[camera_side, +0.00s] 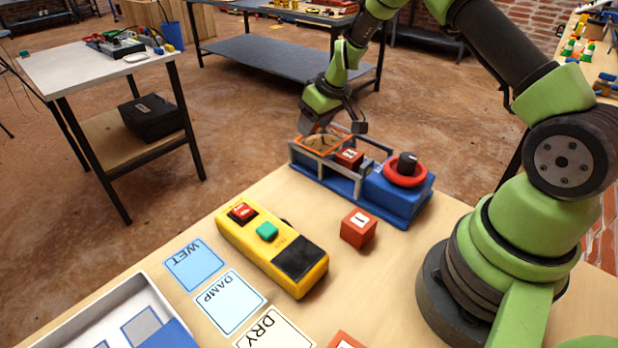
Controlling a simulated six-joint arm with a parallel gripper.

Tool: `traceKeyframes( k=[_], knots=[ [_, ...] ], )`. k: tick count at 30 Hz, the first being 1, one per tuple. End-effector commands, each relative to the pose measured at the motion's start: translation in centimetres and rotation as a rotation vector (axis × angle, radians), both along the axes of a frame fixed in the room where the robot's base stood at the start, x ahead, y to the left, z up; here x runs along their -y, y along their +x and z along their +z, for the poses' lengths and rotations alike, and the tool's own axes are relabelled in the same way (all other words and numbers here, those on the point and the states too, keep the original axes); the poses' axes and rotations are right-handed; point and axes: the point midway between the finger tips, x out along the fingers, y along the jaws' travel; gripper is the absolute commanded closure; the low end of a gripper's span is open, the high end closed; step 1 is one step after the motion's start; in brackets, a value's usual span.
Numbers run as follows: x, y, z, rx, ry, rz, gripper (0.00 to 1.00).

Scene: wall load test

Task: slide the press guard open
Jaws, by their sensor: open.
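The press has a blue base (398,203) with a grey rail frame at the back of the bench. An orange-edged guard panel (323,146) lies at the left end of the frame. A red block (349,159) with a white label sits inside the frame, beside the panel. A black knob with a red ring (405,170) tops the right end. My gripper (334,128) is open, with its fingers over the guard end. I cannot tell whether a finger touches the guard. The arm comes down from the upper right.
A second red block (359,228) stands in front of the press. A yellow control box (272,246) with red and green buttons lies left of it. WET (194,265), DAMP (230,302) and DRY (274,331) cards and a white tray (98,312) are at front left.

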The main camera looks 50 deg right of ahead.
Motion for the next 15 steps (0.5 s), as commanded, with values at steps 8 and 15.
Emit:
traceKeyframes(
  k=[8, 15],
  knots=[
    [0.1, 0.0, 0.0, 0.0, -0.001, 0.0, 0.51],
    [0.1, 0.0, 1.6, 0.003, -0.001, 0.0, 0.51]
  ],
)
